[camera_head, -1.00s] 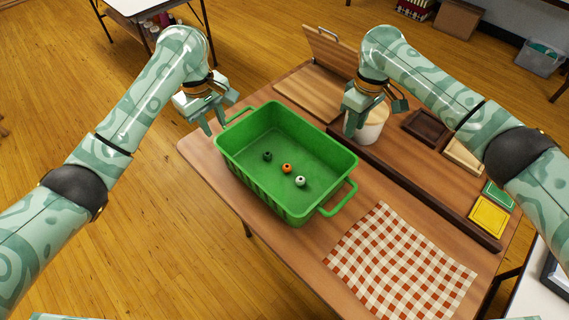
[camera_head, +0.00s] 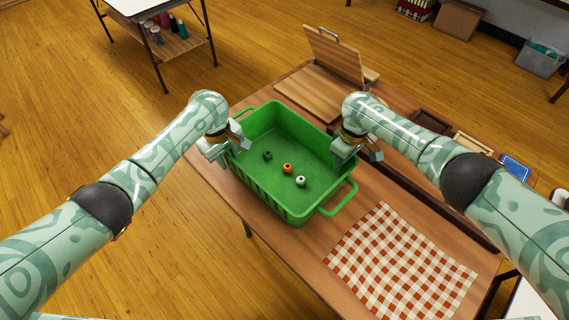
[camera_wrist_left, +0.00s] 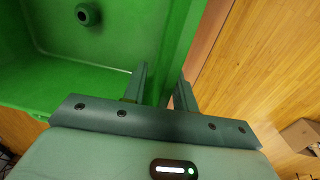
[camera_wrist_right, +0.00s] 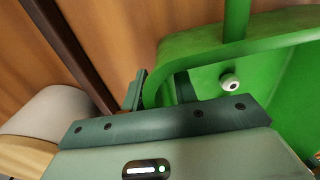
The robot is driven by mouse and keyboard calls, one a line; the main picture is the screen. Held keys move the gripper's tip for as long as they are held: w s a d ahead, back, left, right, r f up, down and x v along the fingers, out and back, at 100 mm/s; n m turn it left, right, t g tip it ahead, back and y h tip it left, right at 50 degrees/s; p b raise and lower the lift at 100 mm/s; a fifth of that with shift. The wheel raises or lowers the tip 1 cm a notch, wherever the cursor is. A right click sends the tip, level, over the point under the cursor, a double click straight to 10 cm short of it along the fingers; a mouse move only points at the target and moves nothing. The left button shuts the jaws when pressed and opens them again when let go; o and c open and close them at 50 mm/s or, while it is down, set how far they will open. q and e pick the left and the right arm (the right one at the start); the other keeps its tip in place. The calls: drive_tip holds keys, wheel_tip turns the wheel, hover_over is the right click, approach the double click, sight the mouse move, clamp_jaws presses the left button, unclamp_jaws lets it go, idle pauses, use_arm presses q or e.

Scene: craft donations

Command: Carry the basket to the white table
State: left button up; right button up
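The green basket (camera_head: 262,187) stands on the wooden table (camera_head: 300,250), with a dark green, an orange (camera_head: 287,168) and a white (camera_head: 300,181) small round item on its floor. My left gripper (camera_head: 228,150) is at its left end wall, one finger inside and one outside, as the left wrist view (camera_wrist_left: 162,85) shows. My right gripper (camera_head: 357,158) straddles the right wall, and the right wrist view (camera_wrist_right: 160,88) shows the rim between its fingers. Both look open; contact is unclear. A white-topped table (camera_head: 135,8) stands at the upper left.
A checked cloth (camera_head: 400,262) lies right of the basket. A hinged wooden box (camera_head: 315,92) stands behind it. A white jar (camera_wrist_right: 50,115) is close to my right gripper. Another white surface (camera_head: 528,300) shows at lower right. Wooden floor is clear at left.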

use_arm(q)
clamp_jaws()
use_arm(e)
clamp_jaws()
